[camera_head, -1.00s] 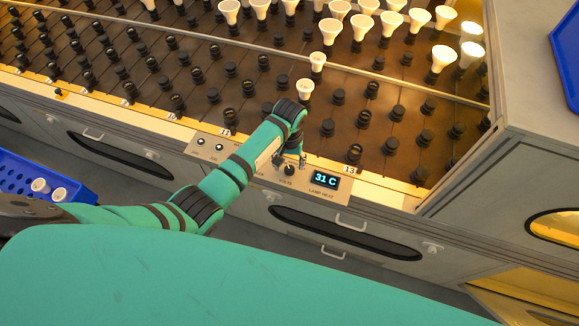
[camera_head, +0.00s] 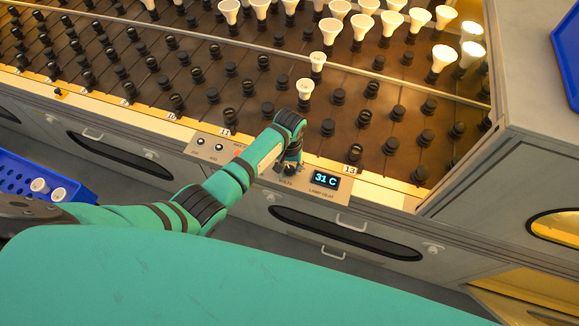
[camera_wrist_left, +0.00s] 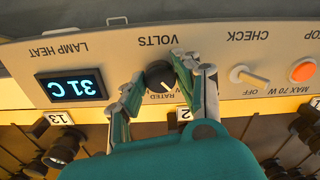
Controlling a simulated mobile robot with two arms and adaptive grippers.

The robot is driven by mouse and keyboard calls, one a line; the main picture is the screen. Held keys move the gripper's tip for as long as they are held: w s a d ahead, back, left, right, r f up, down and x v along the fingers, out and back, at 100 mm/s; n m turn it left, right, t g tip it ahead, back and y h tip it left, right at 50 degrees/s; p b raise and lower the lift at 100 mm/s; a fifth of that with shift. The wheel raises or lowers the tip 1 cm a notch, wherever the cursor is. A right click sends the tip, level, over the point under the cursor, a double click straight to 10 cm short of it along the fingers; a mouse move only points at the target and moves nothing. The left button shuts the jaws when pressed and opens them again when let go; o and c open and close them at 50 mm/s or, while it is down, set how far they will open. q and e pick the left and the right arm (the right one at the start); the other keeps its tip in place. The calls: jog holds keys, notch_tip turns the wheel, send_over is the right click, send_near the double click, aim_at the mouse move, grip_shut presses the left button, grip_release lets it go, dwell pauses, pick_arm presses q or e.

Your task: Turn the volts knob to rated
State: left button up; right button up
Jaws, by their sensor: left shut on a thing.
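The black VOLTS knob (camera_wrist_left: 159,74) is on the beige control panel (camera_wrist_left: 225,55), under the VOLTS label in the left wrist view, which shows the panel upside down. Its white pointer mark points down and slightly right in that view. The RATED label is below the knob, partly covered by my gripper. My left gripper (camera_wrist_left: 157,84) is shut on the knob, one finger on each side. In the head view my left gripper (camera_head: 289,165) is at the panel and partly hides the knob. My right gripper is not in view.
Beside the knob are the lit lamp heat display (camera_wrist_left: 72,87) reading 31 C, a CHECK toggle switch (camera_wrist_left: 249,76) and an orange button (camera_wrist_left: 302,71). Behind the panel is a rack of black sockets, some with white bulbs (camera_head: 331,30). A blue crate (camera_head: 40,180) stands at left.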

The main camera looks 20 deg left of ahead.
pick_arm(q)
grip_shut()
jog(key=m+p, duration=0.1)
jog(key=m, duration=0.1)
jog(key=shift+r+m+p, duration=0.1)
jog(key=shift+m+p, duration=0.2)
jog(key=shift+m, duration=0.1)
jog(key=m+p, duration=0.1)
jog(key=m, duration=0.2)
jog(key=shift+m, duration=1)
jog(key=o, duration=1.1)
grip_release()
jog(key=shift+c, duration=0.2)
